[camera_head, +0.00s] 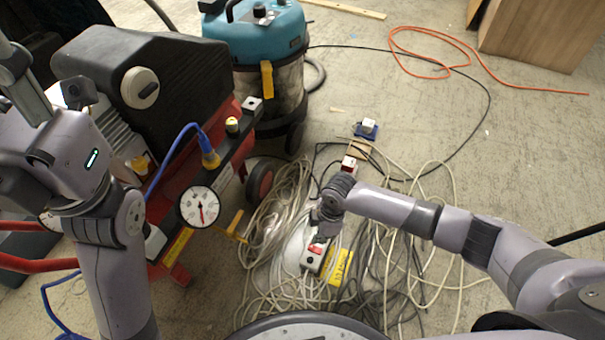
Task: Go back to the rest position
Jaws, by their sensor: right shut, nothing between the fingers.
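My right arm reaches in from the right, and its gripper (320,238) points down over a pile of cables on the floor. The gripper is shut, with nothing held, just above a white power strip with a red switch (313,262). From this angle I cannot tell whether the fingertips touch the strip. My left arm (112,270) rises at the left, folded in front of the compressor. Its gripper does not show.
A red and black compressor (150,80) with a gauge (199,207) stands at the left. A teal vacuum (258,38) is behind it. Tangled pale cables (385,260) cover the middle floor. An orange cable (440,72) and wooden box (545,35) lie at the back right.

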